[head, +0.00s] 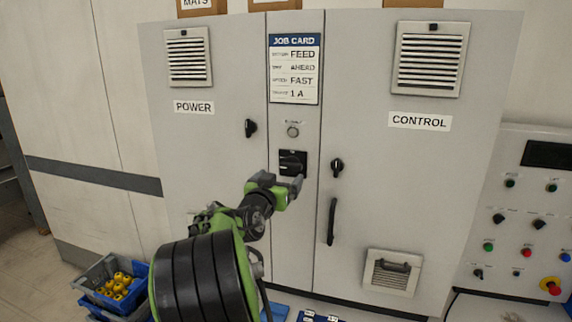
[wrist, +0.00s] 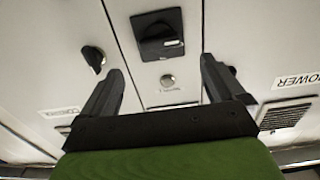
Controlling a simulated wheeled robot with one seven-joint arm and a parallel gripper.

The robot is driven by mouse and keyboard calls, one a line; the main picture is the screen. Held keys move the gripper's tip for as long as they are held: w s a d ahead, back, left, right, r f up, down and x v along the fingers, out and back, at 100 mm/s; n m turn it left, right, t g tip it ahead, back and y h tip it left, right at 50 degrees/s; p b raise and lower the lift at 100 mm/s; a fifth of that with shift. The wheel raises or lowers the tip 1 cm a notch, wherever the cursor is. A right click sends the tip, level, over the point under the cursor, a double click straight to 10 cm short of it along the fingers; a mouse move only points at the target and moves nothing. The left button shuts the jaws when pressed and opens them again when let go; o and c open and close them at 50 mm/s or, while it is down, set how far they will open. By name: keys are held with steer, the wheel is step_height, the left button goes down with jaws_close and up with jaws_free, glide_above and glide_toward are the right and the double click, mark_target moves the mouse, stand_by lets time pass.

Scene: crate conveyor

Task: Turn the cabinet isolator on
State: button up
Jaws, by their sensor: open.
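The cabinet isolator (head: 292,162) is a black square plate with a black rotary handle, on the narrow middle panel of the grey cabinet. Its handle looks to lie roughly sideways; its position markings are too small to read. It also shows at the top of the wrist view (wrist: 158,36), which is upside down. My gripper (head: 291,186) is in front of the cabinet, just below the isolator in the head view. In the wrist view its two dark fingers (wrist: 161,75) are spread wide and empty, with the isolator beyond them, apart from the tips.
A round button or lamp (head: 292,131) sits above the isolator, under the job card (head: 295,68). Black door latches flank it on the POWER door (head: 250,128) and CONTROL door (head: 337,167). A door handle (head: 332,221) stands lower right. A control panel (head: 525,215) is at right.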

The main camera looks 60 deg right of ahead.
mark_target(290, 167)
steer(key=d, duration=0.2)
steer(key=d+p, duration=0.1)
steer(key=d, duration=0.2)
steer(key=w+d, duration=0.1)
steer(key=d, duration=0.1)
steer(key=shift+d+r+p, duration=0.1)
steer(key=shift+d+p, duration=0.25)
steer(key=shift+p, duration=0.05)
steer(key=shift+w+d, duration=0.2)
steer(key=shift+d, duration=0.3)
steer(key=c, duration=1)
steer(key=shift+c, duration=0.2)
